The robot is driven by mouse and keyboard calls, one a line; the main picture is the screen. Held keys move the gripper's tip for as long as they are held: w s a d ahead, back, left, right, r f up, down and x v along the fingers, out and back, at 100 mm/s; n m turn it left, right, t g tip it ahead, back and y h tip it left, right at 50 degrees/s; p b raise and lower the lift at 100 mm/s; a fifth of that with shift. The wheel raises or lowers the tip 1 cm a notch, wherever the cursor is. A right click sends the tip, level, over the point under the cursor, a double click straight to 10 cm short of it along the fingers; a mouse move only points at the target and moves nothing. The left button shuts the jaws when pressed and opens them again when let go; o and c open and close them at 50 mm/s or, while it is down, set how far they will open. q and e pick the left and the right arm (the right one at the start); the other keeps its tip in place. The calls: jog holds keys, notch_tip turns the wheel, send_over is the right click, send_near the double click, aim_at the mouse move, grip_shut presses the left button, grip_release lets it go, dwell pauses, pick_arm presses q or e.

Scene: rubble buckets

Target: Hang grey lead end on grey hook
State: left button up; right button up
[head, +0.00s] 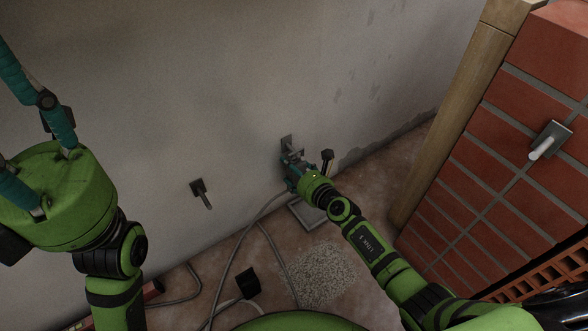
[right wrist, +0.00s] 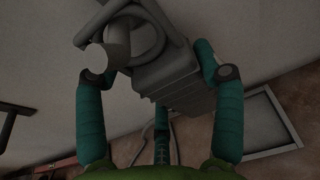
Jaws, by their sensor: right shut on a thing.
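The grey lead end (right wrist: 172,78) is a ribbed block with a loop on top, seen close in the right wrist view. My right gripper (right wrist: 160,75) is shut on it, with teal fingers on both sides. A round grey peg end (right wrist: 97,57) shows at the loop, probably the hook. The loop appears around or against it, but I cannot tell which. In the head view my right gripper (head: 293,168) is at the wall, just below the grey hook's plate (head: 287,143), and hides much of the lead end. My left gripper (head: 14,125) is raised at the left, empty, fingers apart.
Dark hooks are on the wall left (head: 200,193) and right (head: 327,160) of my right gripper. A brick panel (head: 500,165) with a pale peg (head: 546,146) stands right. Cables (head: 228,262), a black block (head: 248,282) and gravel (head: 320,272) lie on the floor.

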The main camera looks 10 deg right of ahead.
dwell(0.3)
jog(key=o, duration=1.3)
jog(key=shift+o, duration=0.2)
jog(key=v, duration=1.2)
